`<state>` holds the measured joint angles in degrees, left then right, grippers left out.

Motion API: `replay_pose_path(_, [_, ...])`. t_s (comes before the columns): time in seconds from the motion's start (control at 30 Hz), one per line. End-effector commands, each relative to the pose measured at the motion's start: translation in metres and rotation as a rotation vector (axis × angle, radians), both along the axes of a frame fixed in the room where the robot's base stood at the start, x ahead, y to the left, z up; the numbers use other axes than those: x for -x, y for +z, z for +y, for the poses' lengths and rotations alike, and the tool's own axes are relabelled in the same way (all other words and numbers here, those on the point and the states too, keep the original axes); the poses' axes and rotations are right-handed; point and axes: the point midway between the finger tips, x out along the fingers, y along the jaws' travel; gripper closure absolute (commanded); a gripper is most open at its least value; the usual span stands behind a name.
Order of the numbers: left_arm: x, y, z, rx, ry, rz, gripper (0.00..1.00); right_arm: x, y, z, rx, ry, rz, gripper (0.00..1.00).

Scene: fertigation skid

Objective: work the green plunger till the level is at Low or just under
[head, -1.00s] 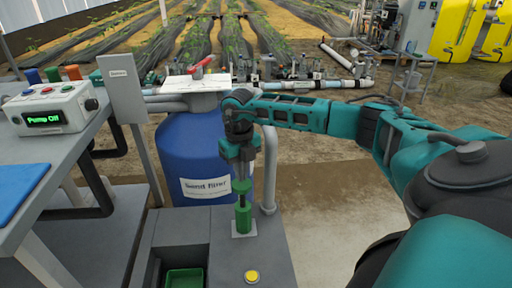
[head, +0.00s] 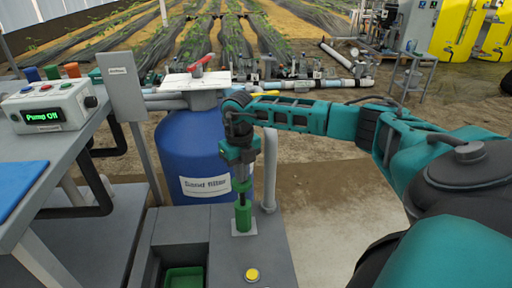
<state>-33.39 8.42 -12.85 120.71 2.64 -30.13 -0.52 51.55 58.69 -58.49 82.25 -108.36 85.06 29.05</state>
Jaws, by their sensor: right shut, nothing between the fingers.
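The green plunger (head: 242,218) stands upright on a small pale plate on the grey skid top, in front of the blue sand filter. Its green cap (head: 241,185) shows just below my right gripper (head: 240,174). My right gripper points down over the cap, shut, with nothing held between its fingers. The fingertips meet or nearly meet the cap; I cannot tell whether they press on it. No level scale or Low mark can be made out. My left gripper is not in view.
A yellow button (head: 252,275) sits on the skid top in front of the plunger. A green tray (head: 185,278) lies in a recess to the left. The control box (head: 45,107) reads "Pump Off". The sand filter (head: 190,150) stands close behind the plunger.

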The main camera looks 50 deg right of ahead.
Motion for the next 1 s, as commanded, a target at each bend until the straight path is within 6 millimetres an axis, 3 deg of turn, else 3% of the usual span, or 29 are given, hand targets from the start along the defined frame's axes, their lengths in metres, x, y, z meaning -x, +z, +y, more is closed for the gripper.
replay_pose_path(0.67, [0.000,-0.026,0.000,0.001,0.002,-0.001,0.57,0.000,-0.044,0.000,0.001,0.000,0.001,1.00])
replay_pose_path(1.0, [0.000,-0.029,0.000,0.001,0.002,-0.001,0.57,0.000,-0.061,0.000,0.001,0.000,0.000,1.00])
